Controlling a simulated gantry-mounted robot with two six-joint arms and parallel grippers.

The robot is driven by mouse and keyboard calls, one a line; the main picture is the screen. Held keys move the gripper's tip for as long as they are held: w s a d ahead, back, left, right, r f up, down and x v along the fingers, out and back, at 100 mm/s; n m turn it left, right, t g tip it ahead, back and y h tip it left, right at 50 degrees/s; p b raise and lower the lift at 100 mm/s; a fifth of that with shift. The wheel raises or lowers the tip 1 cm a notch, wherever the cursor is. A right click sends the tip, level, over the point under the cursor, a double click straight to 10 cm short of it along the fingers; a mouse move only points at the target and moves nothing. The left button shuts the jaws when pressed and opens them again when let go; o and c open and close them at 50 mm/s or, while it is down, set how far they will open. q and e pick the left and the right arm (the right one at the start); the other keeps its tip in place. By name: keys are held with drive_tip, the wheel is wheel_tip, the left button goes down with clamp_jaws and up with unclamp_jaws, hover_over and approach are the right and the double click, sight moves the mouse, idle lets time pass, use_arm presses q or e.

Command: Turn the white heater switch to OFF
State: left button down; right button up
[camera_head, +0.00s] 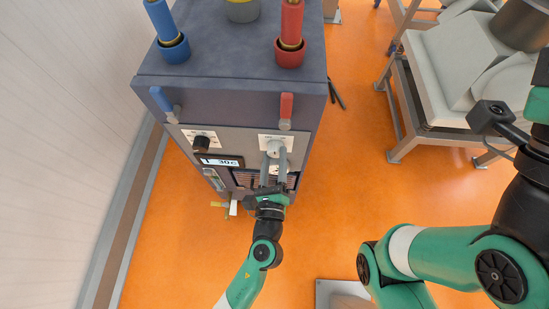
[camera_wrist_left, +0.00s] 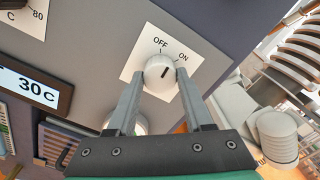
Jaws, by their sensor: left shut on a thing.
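The white heater switch (camera_head: 273,148) is a round knob on a white label plate at the right of the machine's front panel. In the left wrist view the knob (camera_wrist_left: 158,70) has a dark mark tilted up and right, between the printed OFF and ON; I cannot tell exactly where it stands. My left gripper (camera_head: 273,160) reaches up to the panel, its two grey fingers on either side of the knob and shut on it. The fingers hide the knob's sides. My right arm shows at the right; its gripper fingers are not seen.
A black knob (camera_head: 201,144) and a display (camera_head: 221,161) reading 30 sit left of the switch. A blue lever (camera_head: 161,99) and a red lever (camera_head: 286,106) hang above the panel. A grey metal table (camera_head: 437,135) stands at the right. Orange floor lies open between.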

use_arm(q)
drive_tip(key=n+b, duration=0.1)
drive_tip(key=n, duration=0.4)
drive_tip(key=shift+b, duration=0.4)
drive_tip(key=shift+n, duration=0.4)
drive_tip(key=shift+c, duration=1.5)
unclamp_jaws()
drive_tip(key=shift+s, duration=0.55)
drive_tip(key=s+p, duration=0.2)
drive_tip(key=s, duration=0.8)
drive_tip(key=shift+s+a, duration=0.3)
drive_tip(key=shift+a, duration=0.1)
drive_tip(key=shift+w+a+r+p, duration=0.1)
drive_tip(key=shift+p, duration=0.2)
